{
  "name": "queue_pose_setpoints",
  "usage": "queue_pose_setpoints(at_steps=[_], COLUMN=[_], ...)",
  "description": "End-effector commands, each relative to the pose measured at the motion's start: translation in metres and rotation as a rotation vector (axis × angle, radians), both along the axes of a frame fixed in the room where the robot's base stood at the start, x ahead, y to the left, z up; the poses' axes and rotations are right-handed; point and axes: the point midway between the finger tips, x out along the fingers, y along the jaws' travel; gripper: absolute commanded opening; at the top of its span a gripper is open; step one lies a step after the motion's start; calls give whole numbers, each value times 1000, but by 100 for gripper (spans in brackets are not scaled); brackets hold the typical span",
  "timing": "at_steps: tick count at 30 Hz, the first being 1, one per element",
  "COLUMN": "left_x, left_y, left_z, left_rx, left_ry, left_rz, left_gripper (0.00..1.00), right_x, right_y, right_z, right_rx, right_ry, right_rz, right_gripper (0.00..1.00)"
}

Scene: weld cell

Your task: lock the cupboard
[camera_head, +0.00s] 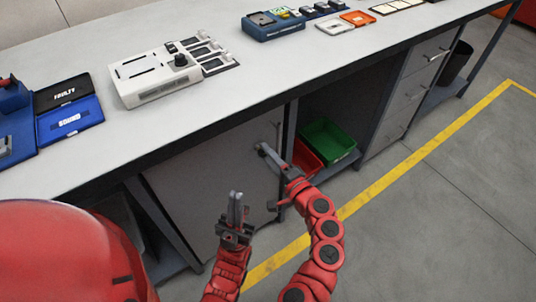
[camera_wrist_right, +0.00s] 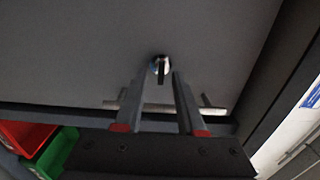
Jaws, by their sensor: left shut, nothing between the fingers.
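The grey cupboard door (camera_head: 205,185) is closed under the workbench. In the right wrist view, a small round lock with a dark key (camera_wrist_right: 161,70) in it shows on the door face (camera_wrist_right: 70,50). My right gripper (camera_head: 263,150) is at the door's upper right part. In its wrist view, its fingers (camera_wrist_right: 161,80) are apart, one on each side of the key, with gaps visible; I cannot tell if they touch it. My left gripper (camera_head: 236,200) is shut and empty, in front of the door. The lock is hidden in the head view.
A bar handle (camera_wrist_right: 213,110) is on the door near the lock. A green bin (camera_head: 328,140) and a red bin (camera_head: 306,157) stand on an open shelf to the right. The workbench top (camera_head: 90,165) overhangs the cupboard. The floor on the right is clear.

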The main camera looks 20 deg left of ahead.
Motion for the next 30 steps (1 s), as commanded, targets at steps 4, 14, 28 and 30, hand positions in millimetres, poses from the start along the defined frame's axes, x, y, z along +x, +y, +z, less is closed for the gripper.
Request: queue_pose_setpoints(at_steps=[4, 14, 28, 30], left_x=[0, 0, 0, 0], left_y=[0, 0, 0, 0], left_z=[2, 7, 4, 4], left_rx=[0, 0, 0, 0], left_ry=[0, 0, 0, 0], left_rz=[0, 0, 0, 0], left_gripper=[0, 0, 0, 0], right_x=[-5, -50, -104, -106], right_y=[-9, -67, -135, -137], right_z=[1, -1, -1, 0], right_rx=[1, -1, 1, 0], right_ry=[-1, 3, 1, 0], right_rz=[-5, -8, -5, -4], right_gripper=[39, 39, 39, 39])
